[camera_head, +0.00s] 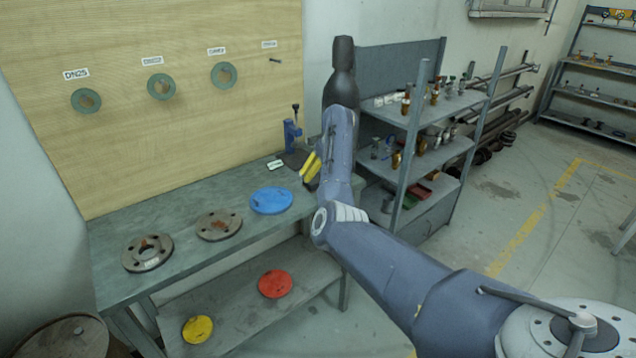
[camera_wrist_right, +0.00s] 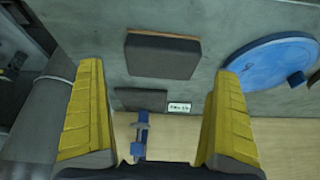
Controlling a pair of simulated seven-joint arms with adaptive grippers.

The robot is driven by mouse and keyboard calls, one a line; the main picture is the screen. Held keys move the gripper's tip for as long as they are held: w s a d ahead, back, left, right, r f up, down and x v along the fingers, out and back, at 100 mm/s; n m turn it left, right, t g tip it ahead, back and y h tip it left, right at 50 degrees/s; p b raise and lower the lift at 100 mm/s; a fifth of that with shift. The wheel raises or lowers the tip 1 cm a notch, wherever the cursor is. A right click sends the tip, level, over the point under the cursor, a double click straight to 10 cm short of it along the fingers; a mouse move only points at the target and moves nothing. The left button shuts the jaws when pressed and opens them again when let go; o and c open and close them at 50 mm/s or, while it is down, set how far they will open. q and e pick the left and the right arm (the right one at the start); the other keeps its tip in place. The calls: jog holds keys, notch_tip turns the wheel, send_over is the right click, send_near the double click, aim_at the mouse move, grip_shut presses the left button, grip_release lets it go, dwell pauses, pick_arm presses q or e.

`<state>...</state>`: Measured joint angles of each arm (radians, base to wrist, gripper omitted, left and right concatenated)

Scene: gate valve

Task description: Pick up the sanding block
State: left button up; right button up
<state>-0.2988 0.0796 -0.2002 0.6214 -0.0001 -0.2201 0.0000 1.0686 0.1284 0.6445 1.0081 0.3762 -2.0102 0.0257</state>
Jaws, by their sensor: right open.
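The sanding block appears to be the dark grey block with a thin brown edge (camera_wrist_right: 162,57), lying on the grey workbench in the right wrist view. My right gripper (camera_wrist_right: 161,72) is open, its two yellow fingers wide apart. The block shows between and beyond the fingertips, and nothing is held. In the head view my right gripper (camera_head: 310,168) hangs over the right end of the workbench (camera_head: 190,262). I cannot make out the block clearly there; the gripper and arm cover that area. My left gripper is not in view.
A blue disc (camera_head: 271,201) lies near the gripper, with metal flanges (camera_head: 148,253) further left. A blue clamp-like tool (camera_head: 291,134) and a small label (camera_head: 275,165) are at the back by the wooden board (camera_head: 180,150). A loaded shelf rack (camera_head: 425,120) stands to the right.

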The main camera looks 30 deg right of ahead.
aim_at(318, 177)
jog(key=shift+x, duration=2.75)
jog(key=shift+a+r, duration=0.1)
jog(key=c, duration=1.1)
